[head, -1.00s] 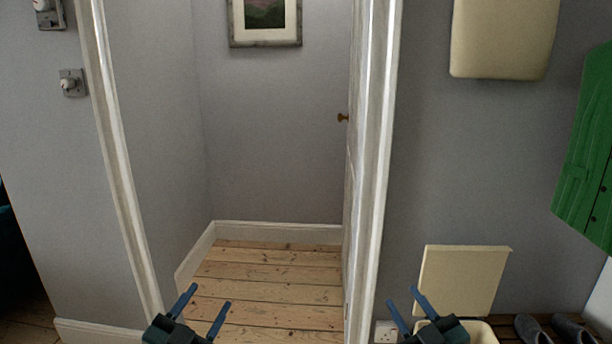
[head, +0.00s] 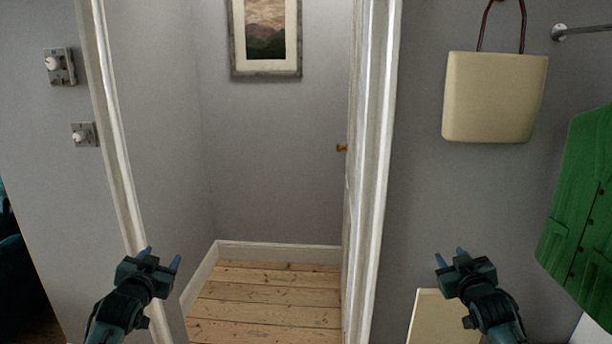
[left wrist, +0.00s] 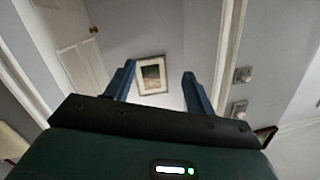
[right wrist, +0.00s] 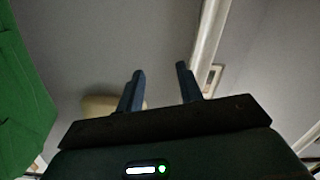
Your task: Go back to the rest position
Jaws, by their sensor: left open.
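My left gripper (head: 160,262) is raised in front of the left door frame in the head view. Its two blue fingers stand apart with nothing between them, as the left wrist view (left wrist: 160,88) also shows. My right gripper (head: 463,256) is raised in front of the grey wall, right of the doorway. Its fingers are apart and empty in the right wrist view (right wrist: 160,80). Neither gripper touches anything that I can see.
An open doorway with bare floorboards (head: 265,300) lies ahead, its white door frame (head: 372,200) on the right. A cream bag (head: 495,97) and a green garment (head: 580,205) hang at the right. A cream panel (head: 428,318) stands below my right gripper. Switches (head: 83,134) are on the left wall.

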